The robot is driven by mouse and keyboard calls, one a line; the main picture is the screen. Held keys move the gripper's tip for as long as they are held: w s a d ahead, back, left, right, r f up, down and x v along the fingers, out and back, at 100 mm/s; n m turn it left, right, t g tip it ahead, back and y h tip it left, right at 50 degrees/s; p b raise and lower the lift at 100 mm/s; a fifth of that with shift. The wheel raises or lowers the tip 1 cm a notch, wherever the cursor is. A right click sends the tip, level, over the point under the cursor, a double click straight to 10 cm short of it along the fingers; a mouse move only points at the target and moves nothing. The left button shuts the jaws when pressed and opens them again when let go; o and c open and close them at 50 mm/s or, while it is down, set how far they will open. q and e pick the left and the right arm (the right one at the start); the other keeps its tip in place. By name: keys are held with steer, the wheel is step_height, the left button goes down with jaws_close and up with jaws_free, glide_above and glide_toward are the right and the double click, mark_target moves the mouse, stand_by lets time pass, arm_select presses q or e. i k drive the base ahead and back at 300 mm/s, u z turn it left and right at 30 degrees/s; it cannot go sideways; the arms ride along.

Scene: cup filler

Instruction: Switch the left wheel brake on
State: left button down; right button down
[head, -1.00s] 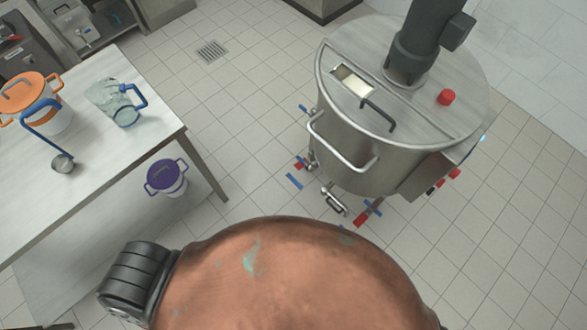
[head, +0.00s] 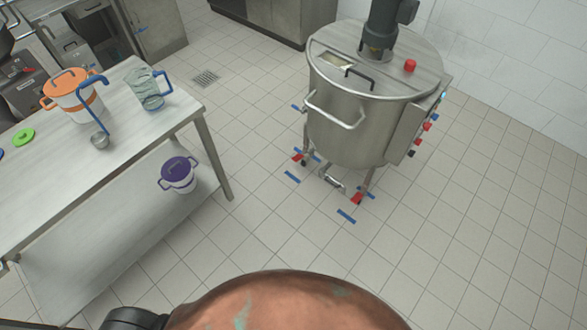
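A large steel mixing vessel (head: 345,130) on legs stands on the tiled floor right of the middle. At its feet are two red brake pedals at the wheels, a left one (head: 297,158) and a right one (head: 357,199). They are small in the picture, and I cannot tell whether either is on or off. Blue floor markings (head: 292,177) lie around the legs.
A steel table (head: 110,140) at the left bears an orange-lidded pot (head: 75,98), a glass jug (head: 148,92), a ladle (head: 99,140) and a green ring (head: 23,137). A purple-lidded pot (head: 178,175) sits on its lower shelf. Floor between table and vessel is clear, with a drain (head: 205,78).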

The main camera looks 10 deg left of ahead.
mark_target(298, 157)
steer(key=z, duration=0.7)
steer(key=i, duration=1.3)
steer(key=u, duration=0.45)
